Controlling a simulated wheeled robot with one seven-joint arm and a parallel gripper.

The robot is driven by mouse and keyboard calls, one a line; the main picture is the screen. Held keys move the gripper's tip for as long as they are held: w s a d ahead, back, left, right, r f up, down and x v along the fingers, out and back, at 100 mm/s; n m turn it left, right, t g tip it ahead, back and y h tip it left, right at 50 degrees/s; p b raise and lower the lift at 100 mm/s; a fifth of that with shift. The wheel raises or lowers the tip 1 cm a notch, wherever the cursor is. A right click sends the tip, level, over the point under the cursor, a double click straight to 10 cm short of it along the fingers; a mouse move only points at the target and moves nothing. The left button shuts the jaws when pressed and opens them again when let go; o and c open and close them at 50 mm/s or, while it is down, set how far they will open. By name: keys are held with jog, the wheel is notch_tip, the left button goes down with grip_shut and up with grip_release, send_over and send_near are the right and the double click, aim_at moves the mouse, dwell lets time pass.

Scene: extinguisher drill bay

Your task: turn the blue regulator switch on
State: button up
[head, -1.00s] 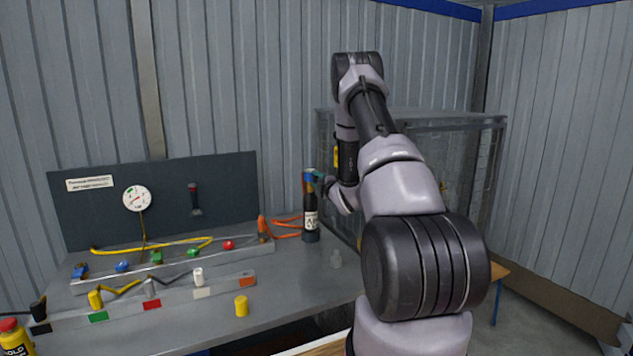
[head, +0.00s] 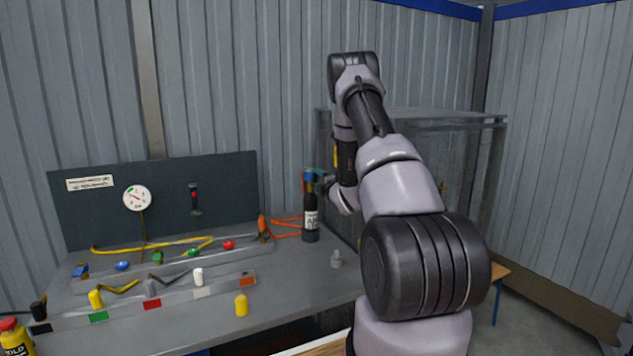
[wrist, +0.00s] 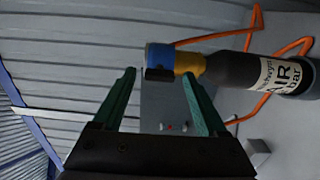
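The blue regulator switch (head: 309,176) sits on top of a black air bottle (head: 311,215) standing upright at the table's right end. In the wrist view the blue cap (wrist: 160,56) joins an orange-yellow collar (wrist: 187,64) on the bottle (wrist: 265,72), which lies sideways in that picture. My gripper (wrist: 159,74) has two green fingers spread apart with nothing clamped between them. The blue cap lies just ahead of the gap between the fingertips; I cannot tell whether they touch. In the head view my gripper (head: 320,174) is right beside the cap, partly hidden by my wrist.
An orange hose (head: 285,222) runs beside the bottle. A grey panel with a round gauge (head: 137,198) stands behind the table.

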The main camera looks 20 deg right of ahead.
jog(key=shift+s, duration=0.1)
jog(key=s, duration=1)
jog(key=shift+s+d, duration=0.2)
jog(key=shift+s, duration=0.1)
jog(key=s+a+r+m+g+h, duration=0.2)
jog(key=r+m, duration=0.4)
jog(key=r, duration=0.3)
jog(key=s+a+r+m+g+h, duration=0.1)
jog(key=s+a+r+m+g, duration=0.15)
jog(key=r+m, duration=0.55)
jog(key=s+a+r+m+g+y, duration=0.1)
jog(key=s+a, duration=0.4)
jog(key=s, duration=0.5)
jog(key=s+a+r+m+g+y, duration=0.2)
jog(key=s+a+r+m+g, duration=0.1)
jog(key=s, duration=0.8)
jog(key=s+a+r+m+g+y, duration=0.1)
jog(key=s+a+r+m+g, duration=0.1)
jog(key=s+a, duration=0.7)
jog(key=s+r+m, duration=0.1)
jog(key=m, duration=0.1)
jog(key=shift+s+a+r+m, duration=0.15)
jog(key=shift+s+r+m, duration=0.2)
jog(key=shift+r+m, duration=0.05)
